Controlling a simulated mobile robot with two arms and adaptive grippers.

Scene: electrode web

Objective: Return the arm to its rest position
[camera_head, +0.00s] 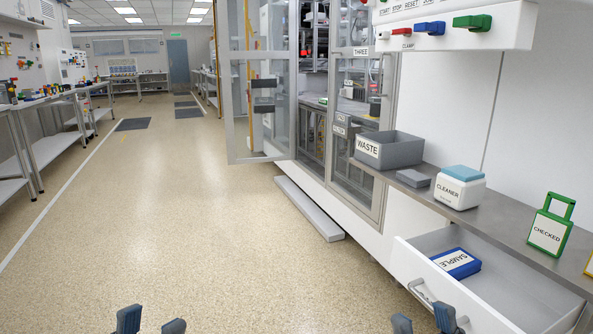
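My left gripper (151,319) is at the bottom edge, left of centre, over the speckled floor. Its two grey fingertips stand apart with nothing between them. My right gripper (424,317) is at the bottom edge, right of centre, in front of the pulled-out white drawer (425,284). Its two fingertips also stand apart and look empty, with one close to the drawer front and its handle (424,291). I cannot tell whether it touches them. Both arms are below the picture.
A blue SAMPLE block (456,263) lies in the drawer. A glass cabinet door (262,110) stands open. The floor at left (150,220) is clear.

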